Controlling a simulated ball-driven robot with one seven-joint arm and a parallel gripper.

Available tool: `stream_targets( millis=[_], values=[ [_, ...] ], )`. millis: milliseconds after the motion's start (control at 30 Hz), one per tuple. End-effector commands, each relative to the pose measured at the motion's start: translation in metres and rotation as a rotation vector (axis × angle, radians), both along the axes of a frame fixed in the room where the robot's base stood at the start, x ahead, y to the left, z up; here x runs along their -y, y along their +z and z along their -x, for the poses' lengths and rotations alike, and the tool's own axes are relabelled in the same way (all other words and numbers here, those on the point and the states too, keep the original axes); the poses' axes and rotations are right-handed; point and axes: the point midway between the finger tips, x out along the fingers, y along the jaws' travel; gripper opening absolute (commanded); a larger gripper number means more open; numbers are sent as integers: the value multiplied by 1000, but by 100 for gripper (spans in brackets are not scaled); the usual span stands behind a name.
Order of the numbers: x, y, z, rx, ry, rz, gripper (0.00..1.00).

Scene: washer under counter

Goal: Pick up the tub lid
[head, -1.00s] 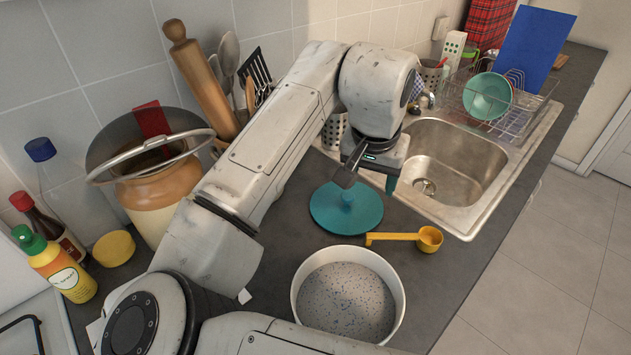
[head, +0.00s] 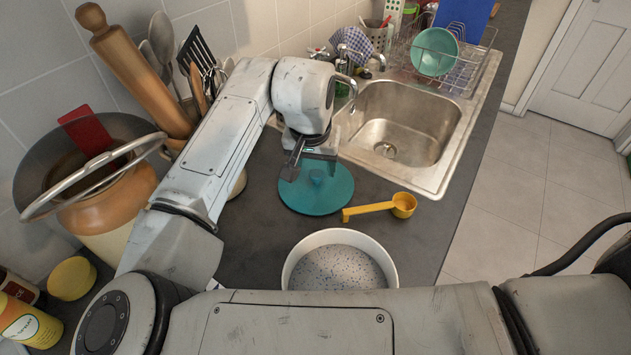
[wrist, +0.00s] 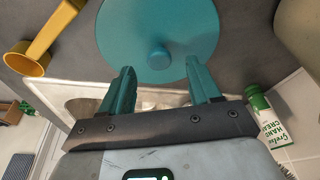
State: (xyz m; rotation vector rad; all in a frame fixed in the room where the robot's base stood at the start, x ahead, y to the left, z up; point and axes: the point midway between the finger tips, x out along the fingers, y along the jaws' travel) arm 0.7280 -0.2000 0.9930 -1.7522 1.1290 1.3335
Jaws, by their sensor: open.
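The tub lid (head: 332,192) is a round teal disc with a small knob (wrist: 158,58) at its centre. It lies on the dark counter between the sink and the tub of powder. My gripper (head: 308,172) is over the lid in the head view. In the wrist view my gripper (wrist: 160,82) is open, its two teal fingers apart and empty, with the knob a little beyond the fingertips and between their lines. I cannot tell whether the fingers touch the lid. Part of the lid is hidden by my gripper in the head view.
A white tub (head: 340,238) of speckled powder stands in front of the lid. A yellow scoop (head: 380,207) lies to its right, near the steel sink (head: 405,120). A large jar (head: 110,200) and a rolling pin (head: 130,65) stand to the left. A dish rack (head: 450,75) is at the back.

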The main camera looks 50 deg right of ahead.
Motion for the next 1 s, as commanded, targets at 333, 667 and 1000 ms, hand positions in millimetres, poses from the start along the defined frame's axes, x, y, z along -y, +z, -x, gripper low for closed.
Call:
stream_targets(
  millis=[333,667,1000],
  values=[
    [7,-31,-3,0,0,-1,62],
    [7,-31,-3,1,0,0,47],
    [7,-31,-3,1,1,0,14]
  ],
)
